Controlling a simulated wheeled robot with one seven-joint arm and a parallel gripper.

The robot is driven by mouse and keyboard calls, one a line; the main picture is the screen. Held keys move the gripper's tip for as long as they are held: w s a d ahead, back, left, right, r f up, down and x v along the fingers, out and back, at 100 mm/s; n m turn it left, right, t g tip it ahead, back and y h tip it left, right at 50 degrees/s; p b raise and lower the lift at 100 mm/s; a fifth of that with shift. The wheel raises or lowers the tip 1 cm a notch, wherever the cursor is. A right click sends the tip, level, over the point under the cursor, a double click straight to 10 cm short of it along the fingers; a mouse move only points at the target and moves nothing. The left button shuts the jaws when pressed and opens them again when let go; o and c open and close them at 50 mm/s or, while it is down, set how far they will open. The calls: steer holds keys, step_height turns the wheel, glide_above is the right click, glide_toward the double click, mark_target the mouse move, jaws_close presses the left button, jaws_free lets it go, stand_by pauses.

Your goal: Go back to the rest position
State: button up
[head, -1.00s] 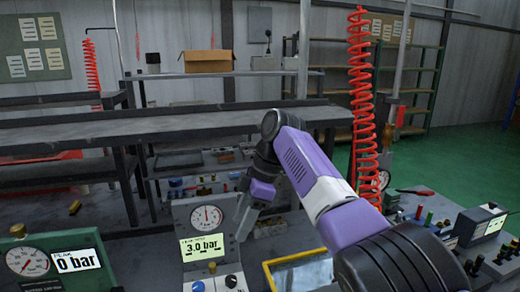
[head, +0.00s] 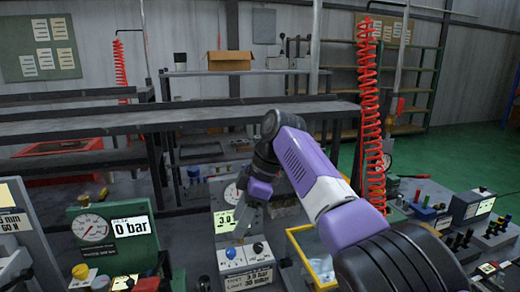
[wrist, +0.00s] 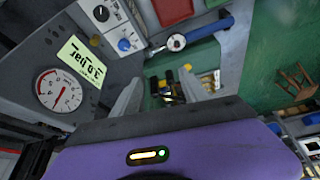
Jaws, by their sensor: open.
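My gripper (head: 243,222) is open, and nothing shows between its fingers. In the head view it hangs in front of the grey gauge panel (head: 222,240), hiding part of its dial and display. The purple and white arm reaches in from the lower right. In the wrist view the two fingers (wrist: 160,88) stand apart. The panel's round dial (wrist: 58,90) and its yellow-green display (wrist: 82,62), reading 3.0 bar, lie left of them. The blue knob (wrist: 124,44) is above the left finger. I cannot tell the exact gap to the panel.
A green gauge box (head: 95,235) reading 0 bar stands at the left. A yellow-rimmed tray (head: 296,240) is right of the panel, partly behind my arm. A red coiled hose (head: 369,120) hangs behind it. Dark shelving (head: 100,122) spans the back. Green floor (head: 475,150) is open at the right.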

steer(key=w+a+r+m+t+y, duration=0.1)
steer(key=w+a+r+m+t, duration=0.3)
steer(key=w, duration=0.4)
steer(key=m+t+y+b, duration=0.1)
steer(key=m+t+b, duration=0.1)
steer(key=m+t, duration=0.65)
glide_toward(232, 198)
steer(key=s+f+n+t, duration=0.1)
steer(key=s+f+n, duration=0.15)
steer(key=f, duration=0.45)
steer(key=s+d+f+m+t+h, duration=0.1)
steer(key=s+d+f+m, duration=0.15)
steer(key=s, duration=0.25)
steer(key=s+d+f+m+t, duration=0.2)
steer(key=s+d+f, duration=0.2)
steer(key=s, duration=0.2)
steer(key=s+d+f+m+h+b, duration=0.1)
steer(key=s+d, duration=0.5)
steer(key=s, duration=1)
steer(key=s+d+f+m+g+h+b, duration=0.1)
steer(key=s+d, duration=0.5)
steer(key=s, duration=1)
steer(key=s+d+f+m+h+b, duration=0.2)
steer(key=s+d, duration=0.4)
steer(key=s, duration=1.1)
step_height(232, 198, down, 2)
steer(key=shift+f+m+h+b, duration=0.25)
steer(key=shift+m+h+b, duration=0.1)
steer(key=shift+h+b, duration=0.45)
steer(key=shift+w, duration=0.1)
